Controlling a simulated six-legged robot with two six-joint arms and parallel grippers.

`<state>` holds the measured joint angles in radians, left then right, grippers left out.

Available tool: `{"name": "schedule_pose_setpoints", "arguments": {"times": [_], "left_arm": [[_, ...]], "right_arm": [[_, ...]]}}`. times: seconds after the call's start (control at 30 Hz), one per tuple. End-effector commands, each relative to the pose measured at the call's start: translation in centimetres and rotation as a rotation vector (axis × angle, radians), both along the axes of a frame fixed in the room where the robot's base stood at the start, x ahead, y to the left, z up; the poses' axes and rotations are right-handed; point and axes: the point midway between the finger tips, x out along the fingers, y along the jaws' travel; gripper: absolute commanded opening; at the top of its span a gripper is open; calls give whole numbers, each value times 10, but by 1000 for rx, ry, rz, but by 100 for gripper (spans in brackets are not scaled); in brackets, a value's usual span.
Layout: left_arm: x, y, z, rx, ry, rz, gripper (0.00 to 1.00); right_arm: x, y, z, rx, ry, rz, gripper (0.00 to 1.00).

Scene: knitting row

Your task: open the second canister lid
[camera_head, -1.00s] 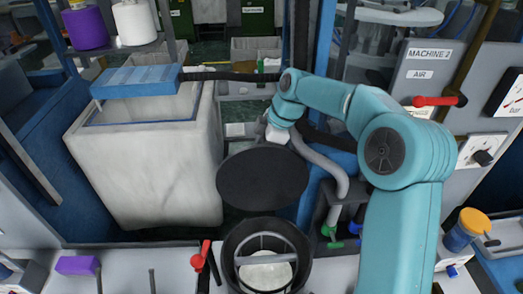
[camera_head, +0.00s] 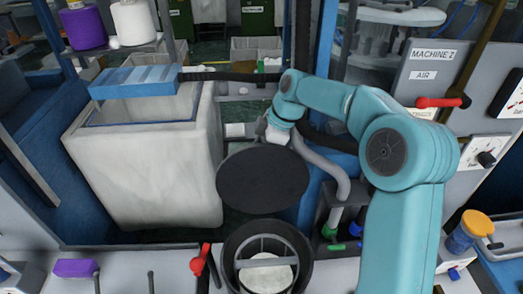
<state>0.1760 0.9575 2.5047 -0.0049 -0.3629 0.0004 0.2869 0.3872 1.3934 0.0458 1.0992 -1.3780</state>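A round black canister lid (camera_head: 262,180) stands tilted up behind an open black canister (camera_head: 234,246) at the bottom centre. Inside the canister are a grey frame with a crossbar and a white round thing (camera_head: 266,278). My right arm comes in from the right, and its gripper (camera_head: 277,136) is at the lid's upper edge. The fingertips are mostly hidden behind the lid, so I cannot tell whether they are open, shut or touching it. My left gripper is not in view.
A large whitish bin (camera_head: 145,165) with a blue piece across its top stands at left. A red-handled lever (camera_head: 201,260) is just left of the canister. A grey hose (camera_head: 325,170) and green and blue valves (camera_head: 330,231) are at right. An orange-capped jar (camera_head: 468,232) stands far right.

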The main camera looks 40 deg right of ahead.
Motion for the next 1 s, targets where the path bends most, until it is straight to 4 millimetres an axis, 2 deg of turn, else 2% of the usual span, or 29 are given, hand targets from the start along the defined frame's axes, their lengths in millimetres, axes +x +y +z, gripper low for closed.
{"name": "schedule_pose_setpoints", "arguments": {"times": [0.03, 0.13, 0.23, 0.33, 0.47, 0.7, 0.83, 1.0], "left_arm": [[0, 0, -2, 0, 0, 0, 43], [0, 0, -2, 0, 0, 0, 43], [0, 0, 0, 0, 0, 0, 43], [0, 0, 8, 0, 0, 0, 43], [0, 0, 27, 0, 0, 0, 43], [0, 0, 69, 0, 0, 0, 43], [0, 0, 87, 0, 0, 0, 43], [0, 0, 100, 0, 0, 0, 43]], "right_arm": [[-2, 0, -13, -7, 18, 12, 41], [-2, 0, -13, -7, 18, 12, 42], [-2, -1, -10, -8, 17, 12, 42], [-5, -3, 1, -8, 17, 12, 40], [-11, -11, 32, -10, 8, 7, 40], [-29, -29, 99, -7, -2, 0, 40], [-37, -37, 126, -6, -2, 0, 40], [-45, -44, 147, -5, -4, -2, 40]]}}
